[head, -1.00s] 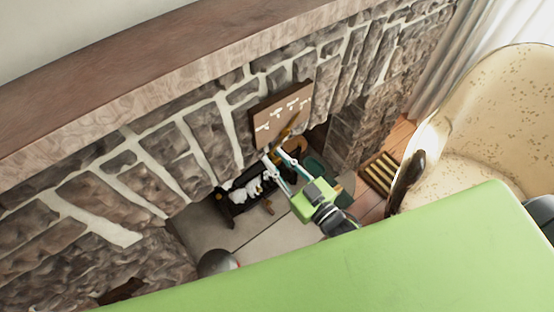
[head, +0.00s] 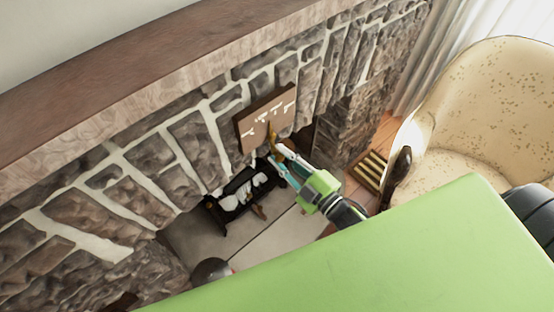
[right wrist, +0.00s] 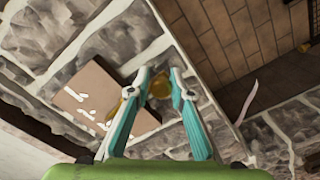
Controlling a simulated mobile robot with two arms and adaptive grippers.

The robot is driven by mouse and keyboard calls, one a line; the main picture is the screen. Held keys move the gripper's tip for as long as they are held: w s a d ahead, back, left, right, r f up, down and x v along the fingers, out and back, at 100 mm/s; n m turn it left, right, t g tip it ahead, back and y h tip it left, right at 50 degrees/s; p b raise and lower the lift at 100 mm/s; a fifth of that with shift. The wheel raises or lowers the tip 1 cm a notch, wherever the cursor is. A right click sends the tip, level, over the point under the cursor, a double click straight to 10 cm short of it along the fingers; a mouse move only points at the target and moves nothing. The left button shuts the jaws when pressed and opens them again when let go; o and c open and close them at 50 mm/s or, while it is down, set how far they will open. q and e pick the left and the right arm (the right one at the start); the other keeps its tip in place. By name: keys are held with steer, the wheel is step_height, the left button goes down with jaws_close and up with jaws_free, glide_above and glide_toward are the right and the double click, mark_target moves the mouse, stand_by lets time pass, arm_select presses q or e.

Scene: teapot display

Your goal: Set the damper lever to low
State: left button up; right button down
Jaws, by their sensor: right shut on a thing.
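A brown plaque (head: 262,114) with white markings is on the stone fireplace front. The brass-coloured damper lever (head: 271,131) stands in front of its lower part, roughly upright in the head view. My right gripper (head: 276,158) reaches up to the lever's lower end and is shut on it. In the right wrist view, the brass lever (right wrist: 160,86) shows between the fingertips, with another brass part left of the fingers. The plaque (right wrist: 84,88) lies to the left there, and the fingers hide part of it. I cannot read the markings. My left gripper is not in view.
The fireplace opening below holds a dark grate (head: 240,193) with white logs. A wooden mantel (head: 160,62) runs above. A speckled armchair (head: 475,105) stands at right. A green surface (head: 380,255) fills the lower foreground.

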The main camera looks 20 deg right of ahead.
steer(key=shift+w+d+r+n, duration=0.1)
steer(key=shift+d+n, duration=0.1)
steer(key=shift+n, duration=0.35)
steer(key=shift+w+d+r+n, duration=0.1)
steer(key=shift+d+n, duration=0.05)
steer(key=shift+n, duration=0.4)
steer(key=c, duration=1.8)
jaws_free()
steer(key=shift+c, duration=0.2)
steer(key=v, duration=1.2)
